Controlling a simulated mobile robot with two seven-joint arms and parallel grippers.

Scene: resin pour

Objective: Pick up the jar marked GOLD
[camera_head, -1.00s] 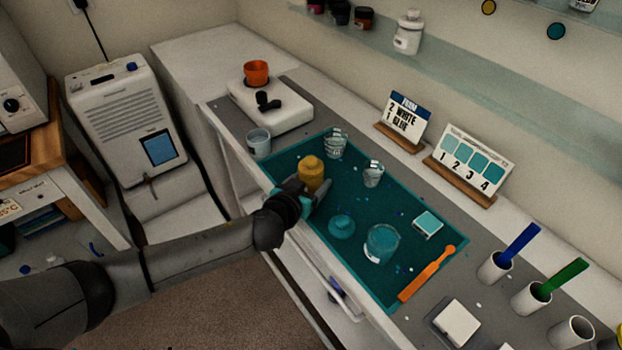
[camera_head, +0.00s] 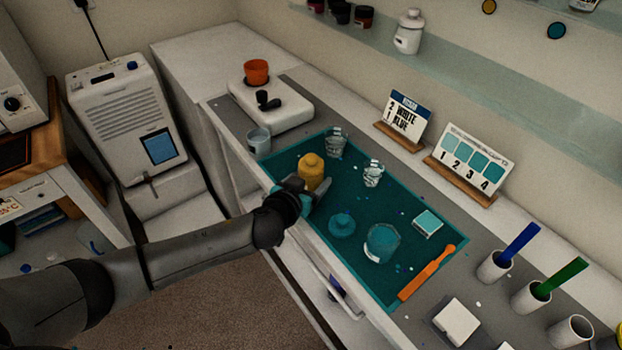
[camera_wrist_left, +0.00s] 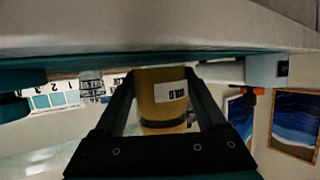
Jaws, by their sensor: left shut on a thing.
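The yellow jar (camera_head: 311,172) is at the left part of the teal mat (camera_head: 345,268), near the counter's front edge. In the left wrist view the jar (camera_wrist_left: 160,105) sits between the two dark fingers, and its white label (camera_wrist_left: 171,91) reads GOLD, turned over in this view. My left gripper (camera_head: 312,187) is shut on the jar's body from the front side. The jar looks upright. I cannot tell whether its base touches the mat. My right gripper is not in view.
Two clear cups (camera_head: 335,145) (camera_head: 373,174) stand behind the jar. A teal-filled cup (camera_head: 381,243), a teal round piece (camera_head: 341,224) and an orange stick (camera_head: 427,272) lie to the right. A grey cup (camera_head: 258,142) and white scale-like device (camera_head: 290,112) stand left.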

